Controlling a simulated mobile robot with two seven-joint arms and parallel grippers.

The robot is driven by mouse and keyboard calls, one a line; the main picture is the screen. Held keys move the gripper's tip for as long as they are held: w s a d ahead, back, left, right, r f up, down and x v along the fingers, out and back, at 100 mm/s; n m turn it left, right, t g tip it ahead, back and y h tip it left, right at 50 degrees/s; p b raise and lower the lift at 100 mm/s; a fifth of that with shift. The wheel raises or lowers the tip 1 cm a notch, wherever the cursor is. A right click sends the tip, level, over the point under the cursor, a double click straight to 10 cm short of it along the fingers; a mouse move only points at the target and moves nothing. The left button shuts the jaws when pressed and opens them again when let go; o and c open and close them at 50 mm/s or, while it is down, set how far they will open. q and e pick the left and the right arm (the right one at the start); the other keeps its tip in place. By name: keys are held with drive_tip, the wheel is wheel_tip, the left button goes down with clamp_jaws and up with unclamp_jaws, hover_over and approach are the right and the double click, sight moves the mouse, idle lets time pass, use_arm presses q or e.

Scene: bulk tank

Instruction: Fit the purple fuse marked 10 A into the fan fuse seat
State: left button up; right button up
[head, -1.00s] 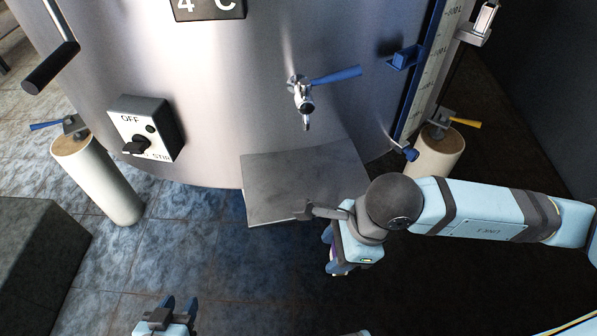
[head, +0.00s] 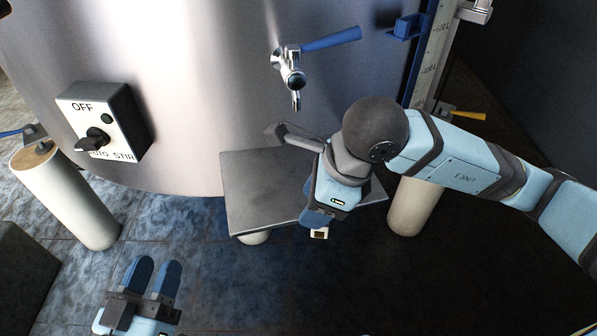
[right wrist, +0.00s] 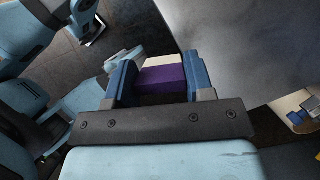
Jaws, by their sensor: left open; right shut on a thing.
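The purple fuse (right wrist: 163,78) is between the blue fingers of my right gripper (right wrist: 162,65). It has a purple body and a pale far end, and no 10 A mark is readable. In the head view the fuse's pale end (head: 319,233) sticks out below my right gripper (head: 317,217), which is shut on it in front of the metal shelf. My left gripper (head: 156,268) is open and empty at the lower left, over the floor. No fan fuse seat can be made out in either view.
The steel tank (head: 200,60) fills the back. On it are a switch box (head: 105,120) and a tap with a blue lever (head: 290,72). A grey metal shelf (head: 255,190) sits low before the tank. Pale legs (head: 65,195) stand at both sides. The floor in front is clear.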

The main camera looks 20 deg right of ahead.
drive_tip(key=w, duration=0.5)
drive_tip(key=w+b, duration=0.1)
drive_tip(key=w, duration=0.4)
drive_tip(key=shift+d, duration=0.15)
use_arm(q)
drive_tip(key=shift+d+f+b, duration=0.25)
drive_tip(key=shift+f+b, duration=0.15)
use_arm(e)
drive_tip(key=shift+s+f, duration=0.2)
drive_tip(key=shift+f, duration=0.05)
drive_tip(key=shift+f, duration=0.15)
use_arm(q)
drive_tip(key=shift+f, duration=0.2)
use_arm(e)
drive_tip(key=o, duration=0.9)
